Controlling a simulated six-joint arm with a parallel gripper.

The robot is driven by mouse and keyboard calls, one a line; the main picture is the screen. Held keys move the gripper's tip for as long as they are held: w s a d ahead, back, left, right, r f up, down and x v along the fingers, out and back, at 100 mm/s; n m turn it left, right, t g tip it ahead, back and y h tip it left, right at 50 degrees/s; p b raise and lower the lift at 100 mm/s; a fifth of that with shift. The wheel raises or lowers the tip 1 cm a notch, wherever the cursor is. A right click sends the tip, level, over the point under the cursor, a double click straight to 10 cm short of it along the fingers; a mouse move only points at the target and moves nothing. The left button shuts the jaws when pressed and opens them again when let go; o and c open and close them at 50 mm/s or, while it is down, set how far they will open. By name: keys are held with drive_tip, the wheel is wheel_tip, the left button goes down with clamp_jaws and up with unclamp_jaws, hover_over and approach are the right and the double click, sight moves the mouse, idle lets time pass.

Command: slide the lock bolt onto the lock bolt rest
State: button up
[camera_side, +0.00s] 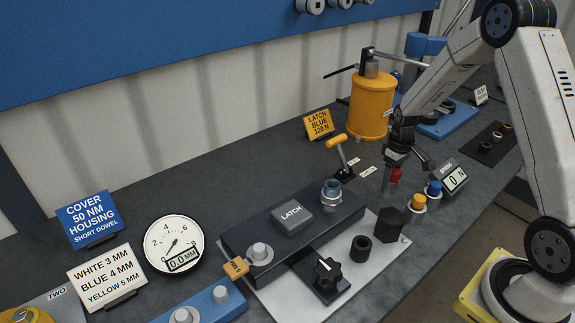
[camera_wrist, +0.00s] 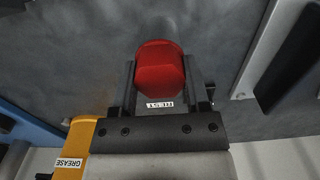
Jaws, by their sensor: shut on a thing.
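My gripper (camera_side: 396,160) is shut on a red blunt-ended piece (camera_wrist: 160,68), which appears to be the lock bolt. In the wrist view its fingers (camera_wrist: 159,85) flank the red piece on both sides. In the side view the red piece (camera_side: 396,175) shows just below the gripper, over the bench behind the capped pegs. I cannot tell whether its lower end touches anything. I cannot clearly pick out the lock bolt rest; a small white label (camera_wrist: 160,104) lies on the bench near the red piece.
An orange-capped peg (camera_side: 419,202) and a blue-capped peg (camera_side: 433,188) stand close to my gripper, beside a force readout (camera_side: 454,179). A yellow-handled lever (camera_side: 340,150) stands to the left. The yellow grease can (camera_side: 370,108) is behind. A dark latch block (camera_side: 293,214) lies front left.

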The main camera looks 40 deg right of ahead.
sight(394, 170)
drive_tip(key=o, duration=1.1)
drive_tip(key=shift+r, duration=0.1)
drive_tip(key=shift+r, duration=3.8)
drive_tip(key=shift+a, duration=0.1)
drive_tip(key=s+a+t, duration=0.1)
drive_tip(key=s+a, duration=0.2)
drive_tip(key=a, duration=0.3)
drive_tip(key=s+a+r, duration=0.1)
drive_tip(key=s+a, duration=0.3)
drive_tip(key=a, duration=0.3)
drive_tip(key=s+a+r+t, duration=0.1)
drive_tip(key=s+a, duration=0.3)
drive_tip(key=a, duration=0.3)
drive_tip(key=shift+a+r+t, duration=0.15)
drive_tip(key=shift+t, duration=0.15)
